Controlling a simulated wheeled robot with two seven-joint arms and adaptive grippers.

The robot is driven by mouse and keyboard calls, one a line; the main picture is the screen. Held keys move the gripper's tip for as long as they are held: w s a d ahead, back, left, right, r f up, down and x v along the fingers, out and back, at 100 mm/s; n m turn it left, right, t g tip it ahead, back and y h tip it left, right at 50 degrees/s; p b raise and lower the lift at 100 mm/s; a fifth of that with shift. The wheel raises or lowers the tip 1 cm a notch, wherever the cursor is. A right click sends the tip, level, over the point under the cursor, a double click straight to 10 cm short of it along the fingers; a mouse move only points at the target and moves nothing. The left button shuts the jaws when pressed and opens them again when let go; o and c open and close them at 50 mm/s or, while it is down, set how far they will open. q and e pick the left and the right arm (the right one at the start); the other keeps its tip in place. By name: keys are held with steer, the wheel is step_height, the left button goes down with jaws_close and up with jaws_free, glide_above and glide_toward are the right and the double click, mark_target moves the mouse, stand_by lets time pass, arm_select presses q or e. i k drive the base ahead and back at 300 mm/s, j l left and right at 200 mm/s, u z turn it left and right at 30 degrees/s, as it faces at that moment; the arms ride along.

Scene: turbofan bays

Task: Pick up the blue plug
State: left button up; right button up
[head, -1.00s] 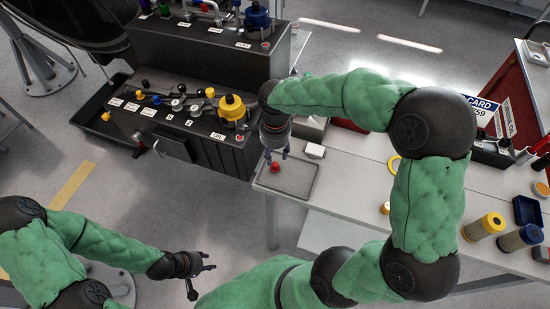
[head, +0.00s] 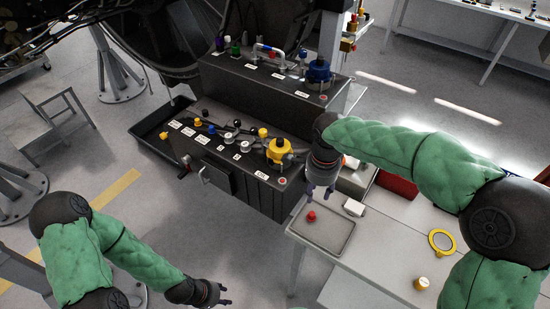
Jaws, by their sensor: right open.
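A large blue round plug-like part (head: 319,71) stands on the upper step of the dark panel. A small blue knob (head: 211,130) is on the lower step. I cannot tell for certain which is the blue plug. My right gripper (head: 319,196) is open and empty, pointing down above the grey tray (head: 335,240) at the table's corner. A small red plug (head: 311,216) lies in that tray, just below the fingers and apart from them. My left gripper (head: 225,295) hangs low at the bottom, its fingers apart and empty, far from the panel.
The dark stepped panel (head: 240,190) carries labels, levers and a yellow round part (head: 279,151). The white table (head: 385,255) holds a white block (head: 354,207), a yellow ring (head: 441,242) and a yellow-topped item (head: 422,283).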

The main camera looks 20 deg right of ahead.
mark_target(212, 131)
steer(key=i+j+u, duration=0.3)
steer(key=i, duration=0.35)
steer(key=i+u, duration=0.3)
steer(key=i, duration=0.4)
